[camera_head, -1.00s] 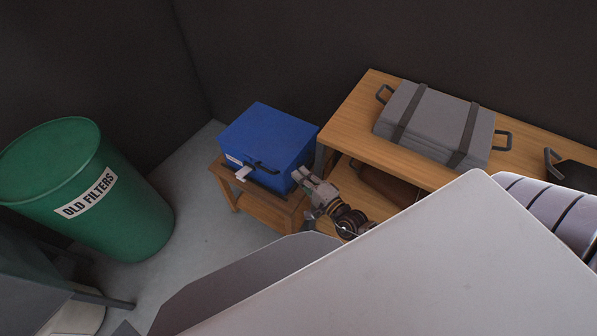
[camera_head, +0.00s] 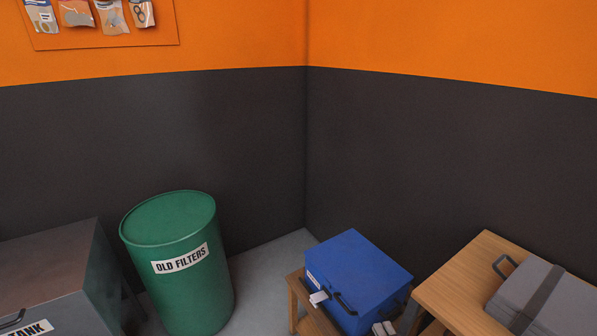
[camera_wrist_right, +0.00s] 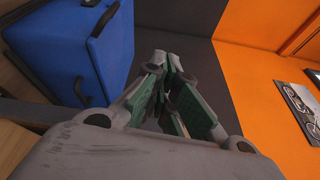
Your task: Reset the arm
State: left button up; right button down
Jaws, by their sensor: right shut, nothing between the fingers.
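My right gripper (camera_head: 384,328) barely shows at the bottom edge of the head view, beside the right lower corner of a blue box. In the right wrist view its fingers (camera_wrist_right: 172,68) are closed together with nothing between them. The blue box (camera_head: 358,277) has a dark handle and a pale tag on its front. In the wrist view the blue box (camera_wrist_right: 62,42) stands at the left, apart from the fingers. Most of my right arm is below the head view. My left gripper is not in view.
The box stands on a small wooden stand (camera_head: 297,300). A wooden table (camera_head: 465,275) with a grey strapped case (camera_head: 540,298) is at the right. A green "OLD FILTERS" barrel (camera_head: 180,262) and a grey tank (camera_head: 60,275) stand left. Dark and orange walls close the corner.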

jog(key=s+d+f+m+g+h, duration=0.2)
jog(key=s+d+f+m, duration=0.2)
jog(key=f+m, duration=0.55)
jog(key=s+d+f+m+g+h, duration=0.1)
jog(key=s+d+f+m+g, duration=0.3)
jog(key=f+m, duration=0.55)
jog(key=s+d+f+m+g+h, duration=0.15)
jog(key=s+d+f+m, duration=0.3)
jog(key=f+m, duration=0.55)
jog(key=s+d+f+m+g, duration=0.3)
jog(key=s+f+m, duration=0.55)
jog(key=s, duration=0.25)
jog(key=s+d+f+m+g, duration=0.35)
jog(key=s+f+m, duration=0.35)
jog(key=s+m, duration=0.25)
jog(key=s+a+f+m+g, duration=0.1)
jog(key=s+a+f+m, duration=0.15)
jog(key=s, duration=0.35)
jog(key=s+a+f+m+g, duration=0.1)
jog(key=s+f+m+g, duration=0.15)
jog(key=s, duration=0.35)
jog(key=w+a+f+t, duration=0.1)
jog(key=w+a+f, duration=0.1)
jog(key=w+a, duration=0.6)
jog(key=shift+w+a+f+y, duration=0.15)
jog(key=shift+a+y, duration=0.2)
jog(key=shift+a, duration=0.75)
